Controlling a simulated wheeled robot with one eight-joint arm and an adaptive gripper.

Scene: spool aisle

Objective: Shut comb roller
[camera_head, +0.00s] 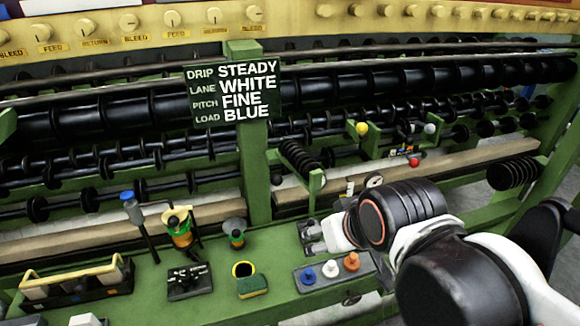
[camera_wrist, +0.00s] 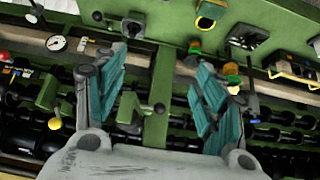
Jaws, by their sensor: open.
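A short ribbed black roller (camera_head: 300,158) sits tilted beside a thin green post (camera_head: 317,186), right of the sign; it looks like the comb roller, but I cannot tell for sure or judge whether it is shut. Another ribbed black roller (camera_head: 514,173) is at the far right. My gripper (camera_head: 312,236) is over the green bench, in front of and below the nearer roller, and apart from it. In the wrist view my gripper (camera_wrist: 158,92) has its two teal-padded fingers spread wide with nothing held. A black-knobbed part (camera_wrist: 130,108) shows beyond the fingers, partly hidden.
A sign (camera_head: 236,93) reads DRIP STEADY, LANE WHITE, PITCH FINE, LOAD BLUE. A gauge (camera_head: 374,181) and red ball knob (camera_head: 414,162) stand near my arm.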

